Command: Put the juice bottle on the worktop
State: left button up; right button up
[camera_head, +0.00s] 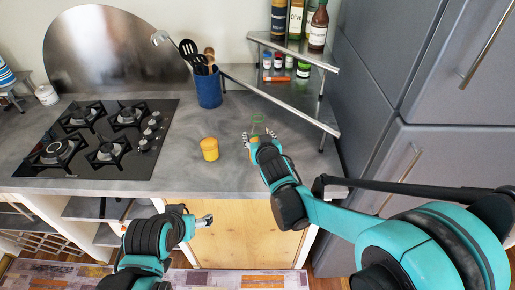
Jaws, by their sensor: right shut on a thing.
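A small greenish, see-through bottle (257,122), which I take for the juice bottle, shows at the tips of my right gripper (259,139). My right gripper is shut on it, over the grey worktop (190,181). The gripper hides the bottle's lower part, so I cannot tell whether its base touches the worktop. My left gripper (205,220) is low, in front of the wooden cabinet door below the counter edge. It is small and seen from the side, and I cannot tell if its fingers are apart.
A yellow cup-like item (209,149) stands on the worktop left of the bottle. A blue utensil holder (208,90) stands behind it. A black gas hob (98,139) fills the left. A tiered corner shelf (285,98) with bottles and jars stands behind. A grey fridge (441,165) bounds the right.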

notch_tip(320, 180, down, 4)
jog(key=shift+w+f+b, duration=0.1)
jog(key=shift+b, duration=0.9)
jog(key=o, duration=1.6)
